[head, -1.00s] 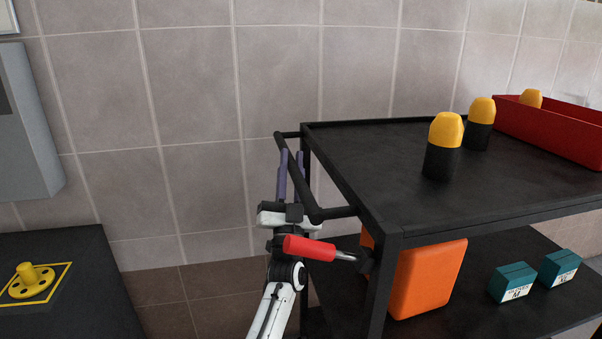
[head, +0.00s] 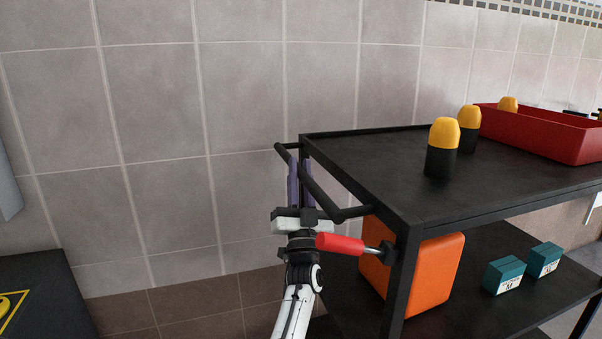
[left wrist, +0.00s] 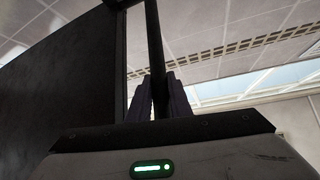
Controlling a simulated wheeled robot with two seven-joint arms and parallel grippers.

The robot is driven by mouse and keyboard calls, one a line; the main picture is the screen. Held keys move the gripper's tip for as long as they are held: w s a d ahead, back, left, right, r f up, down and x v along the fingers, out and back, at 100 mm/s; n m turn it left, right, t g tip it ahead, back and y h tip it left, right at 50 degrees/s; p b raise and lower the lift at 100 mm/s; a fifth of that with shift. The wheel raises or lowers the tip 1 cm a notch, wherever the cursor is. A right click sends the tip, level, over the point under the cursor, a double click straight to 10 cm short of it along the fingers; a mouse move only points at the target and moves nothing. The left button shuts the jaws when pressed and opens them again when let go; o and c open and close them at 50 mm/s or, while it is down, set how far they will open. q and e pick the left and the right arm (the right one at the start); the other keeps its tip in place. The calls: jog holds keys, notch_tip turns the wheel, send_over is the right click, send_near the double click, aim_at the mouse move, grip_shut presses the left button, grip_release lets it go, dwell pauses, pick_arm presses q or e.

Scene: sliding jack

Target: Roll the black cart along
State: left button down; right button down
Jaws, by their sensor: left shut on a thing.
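The black cart (head: 375,176) stands to the right of centre in the head view, with a top shelf and a lower shelf. Its black push handle (head: 318,190) sticks out at the left end. My left gripper (head: 300,182) is shut on this handle, with its purple fingers pointing up on either side of the bar. In the left wrist view the handle bar (left wrist: 154,50) runs up between the two fingers (left wrist: 164,98), and the cart's dark underside (left wrist: 60,75) fills the left. My right gripper is not in view.
On the top shelf are several yellow-capped black bottles (head: 441,150) and a red tray (head: 570,142). Below are an orange container (head: 437,270) and two teal boxes (head: 504,275). A red-handled lever (head: 340,243) juts from the cart leg. A dark table (head: 50,285) stands left; a tiled wall is behind.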

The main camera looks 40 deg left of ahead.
pick_arm(q)
jog(key=c, duration=1.6)
grip_release()
jog(key=shift+f, duration=0.1)
jog(key=b+v, duration=0.1)
jog(key=v, duration=0.9)
jog(key=shift+d, duration=0.15)
